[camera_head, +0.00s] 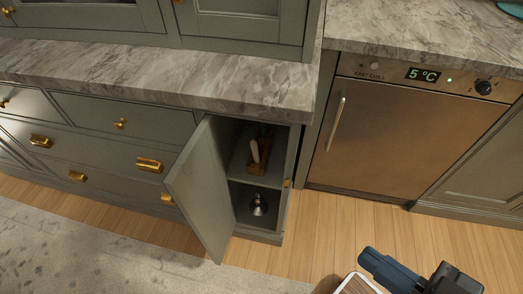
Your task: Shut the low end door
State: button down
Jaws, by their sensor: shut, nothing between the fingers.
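The low end door (200,185) is a grey-green panel at the right end of the lower cabinet row, under the marble counter. It stands wide open, hinged on the left of its opening and swung out over the floor. Its free edge points toward me. The open cabinet (240,213) shows two levels split by a shelf. A small brass fitting (287,183) sits on the right side of the opening. Dark blue and black parts of my arm show at the bottom right, well apart from the door. My gripper's fingertips cannot be made out.
A brown wooden item with a pale piece (261,150) is on the upper level; a small metal item (258,205) is below. A steel appliance (390,135) stands right. The wood floor (320,230) before it is clear. A grey rug (70,250) lies at left.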

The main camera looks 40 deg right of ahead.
aim_at(197, 183)
jog(key=i+j+z, duration=0.15)
jog(key=j, duration=0.2)
jog(key=i+j+z, duration=0.15)
jog(key=j, duration=0.2)
jog(key=i+j+z, duration=0.2)
jog(key=j, duration=0.15)
jog(key=j+z, duration=0.15)
jog(key=j, duration=0.2)
jog(key=i+j+z, duration=0.15)
jog(key=j, duration=0.3)
